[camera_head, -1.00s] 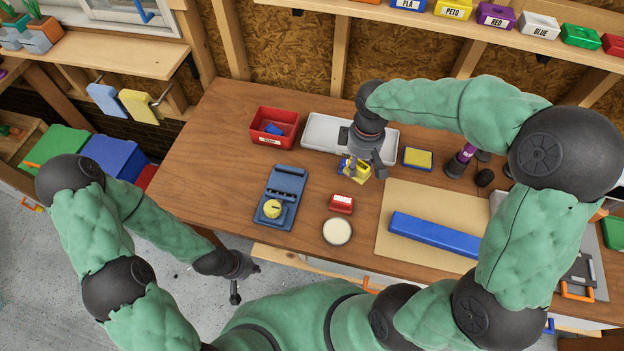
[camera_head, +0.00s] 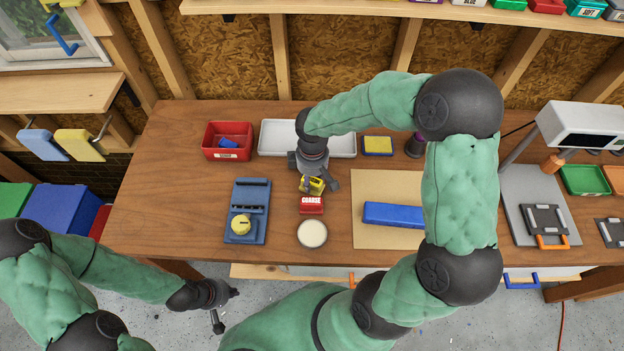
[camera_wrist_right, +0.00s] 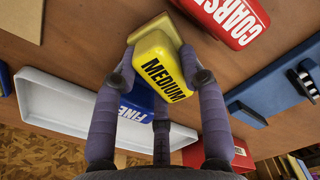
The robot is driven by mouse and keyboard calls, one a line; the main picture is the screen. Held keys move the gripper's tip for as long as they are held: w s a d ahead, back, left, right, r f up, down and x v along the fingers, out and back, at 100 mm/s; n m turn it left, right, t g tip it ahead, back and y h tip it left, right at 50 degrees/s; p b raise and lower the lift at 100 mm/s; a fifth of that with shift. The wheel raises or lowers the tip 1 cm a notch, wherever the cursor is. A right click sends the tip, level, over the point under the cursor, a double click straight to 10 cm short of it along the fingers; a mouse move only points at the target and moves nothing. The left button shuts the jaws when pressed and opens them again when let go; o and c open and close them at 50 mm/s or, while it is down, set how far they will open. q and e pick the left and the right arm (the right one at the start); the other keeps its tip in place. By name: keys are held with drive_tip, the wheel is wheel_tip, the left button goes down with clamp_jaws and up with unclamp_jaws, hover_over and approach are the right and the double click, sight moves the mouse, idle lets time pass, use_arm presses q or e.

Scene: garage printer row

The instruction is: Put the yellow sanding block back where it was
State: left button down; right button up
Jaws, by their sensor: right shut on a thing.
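The yellow sanding block (camera_head: 314,187), marked MEDIUM, is between the fingers of my right gripper (camera_head: 316,184), which is shut on it. In the right wrist view the block (camera_wrist_right: 160,68) is tilted, with a tan underside layer, and the gripper (camera_wrist_right: 160,85) grips its sides. I cannot tell its height above the table. The red COARSE block (camera_head: 312,205) lies just in front of it. A blue FINE block (camera_wrist_right: 134,108) shows behind the fingers, partly hidden. My left gripper (camera_head: 226,307) is open and empty, low in front of the table.
A white tray (camera_head: 343,141) and a red bin (camera_head: 214,152) stand behind. A yellow pad in a blue frame (camera_head: 378,146) and a long blue bar (camera_head: 393,214) on a tan board are right.

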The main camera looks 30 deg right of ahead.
drive_tip(key=shift+f, duration=0.15)
drive_tip(key=o, duration=0.7)
drive_tip(key=shift+o, duration=0.2)
drive_tip(key=shift+r, duration=0.5)
wheel_tip(320, 180, up, 11)
drive_tip(key=p, duration=0.2)
drive_tip(key=shift+p, duration=0.4)
drive_tip(key=shift+r, duration=0.1)
